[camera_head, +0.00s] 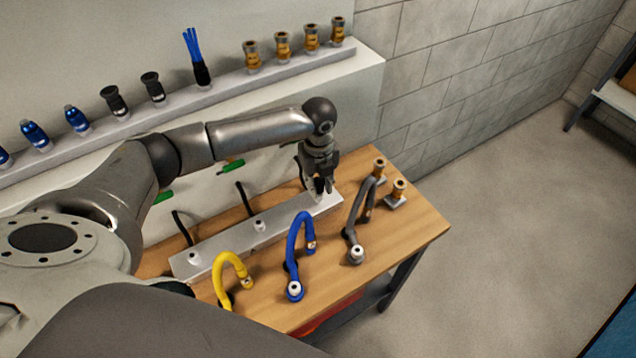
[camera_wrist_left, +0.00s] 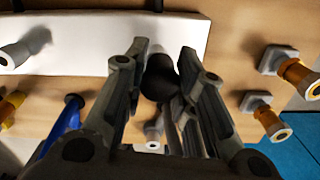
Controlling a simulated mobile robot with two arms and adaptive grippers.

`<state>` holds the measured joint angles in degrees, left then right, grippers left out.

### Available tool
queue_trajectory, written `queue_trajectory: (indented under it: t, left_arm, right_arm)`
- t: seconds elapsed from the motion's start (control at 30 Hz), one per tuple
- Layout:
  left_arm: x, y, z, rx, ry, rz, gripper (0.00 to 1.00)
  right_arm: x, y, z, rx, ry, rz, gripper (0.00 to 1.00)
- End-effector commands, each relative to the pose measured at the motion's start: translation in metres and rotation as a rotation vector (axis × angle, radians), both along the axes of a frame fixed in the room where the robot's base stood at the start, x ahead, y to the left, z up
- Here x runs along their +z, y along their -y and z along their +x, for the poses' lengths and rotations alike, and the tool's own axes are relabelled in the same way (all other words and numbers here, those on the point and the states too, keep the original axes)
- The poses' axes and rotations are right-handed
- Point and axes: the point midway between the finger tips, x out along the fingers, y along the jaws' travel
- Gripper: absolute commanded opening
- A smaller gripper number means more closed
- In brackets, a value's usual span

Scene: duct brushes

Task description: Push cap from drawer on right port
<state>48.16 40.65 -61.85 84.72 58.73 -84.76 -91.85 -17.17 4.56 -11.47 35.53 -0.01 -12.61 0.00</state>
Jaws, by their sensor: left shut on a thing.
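My left gripper (camera_head: 322,188) reaches down to the right end of the white bar (camera_head: 215,250) on the wooden table. In the left wrist view, its fingers (camera_wrist_left: 163,80) are shut on a dark, rounded cap (camera_wrist_left: 160,78). The pale right port (camera_wrist_left: 156,47) shows just behind the cap, at the bar's end. I cannot tell whether the cap sits on the port or only close to it. The middle port (camera_head: 259,225) and left port (camera_head: 193,256) stand bare on the bar. My right gripper is out of view.
Yellow (camera_head: 230,272), blue (camera_head: 299,244) and grey (camera_head: 358,215) hoses curve up in front of the bar. Brass fittings (camera_head: 398,190) stand at the table's right. A shelf (camera_head: 215,98) behind carries several fittings and a blue brush (camera_head: 196,58). Something red (camera_head: 330,315) shows beneath the table.

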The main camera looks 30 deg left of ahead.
Motion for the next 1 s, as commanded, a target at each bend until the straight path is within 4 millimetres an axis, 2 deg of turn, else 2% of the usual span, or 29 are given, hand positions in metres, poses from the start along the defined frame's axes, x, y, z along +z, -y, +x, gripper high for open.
queue_trajectory:
  t: [0.03, 0.27, 0.3, 0.47, 0.8, 0.87, 1.0]
  left_arm:
    - [-0.018, 0.004, -0.014, -0.006, -0.041, -0.004, 0.09]
    - [-0.018, 0.004, -0.014, -0.006, -0.04, -0.004, 0.09]
    - [-0.018, 0.005, -0.014, -0.006, -0.04, -0.004, 0.3]
    - [-0.019, 0.005, -0.014, -0.006, -0.04, -0.004, 0.5]
    - [-0.017, 0.005, -0.014, -0.007, -0.039, -0.005, 0.5]
    - [-0.013, 0.005, -0.013, -0.007, -0.037, -0.006, 0.5]
    - [0.008, 0.005, -0.013, -0.007, -0.029, -0.004, 0.5]
  right_arm:
    - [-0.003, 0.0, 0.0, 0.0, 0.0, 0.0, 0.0]
    - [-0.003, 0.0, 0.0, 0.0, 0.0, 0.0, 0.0]
    - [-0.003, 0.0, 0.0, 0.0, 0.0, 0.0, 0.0]
    - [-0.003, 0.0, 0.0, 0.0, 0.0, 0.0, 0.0]
    - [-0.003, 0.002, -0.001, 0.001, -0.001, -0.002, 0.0]
    - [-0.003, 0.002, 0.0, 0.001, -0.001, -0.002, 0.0]
    - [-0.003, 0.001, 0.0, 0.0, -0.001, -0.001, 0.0]
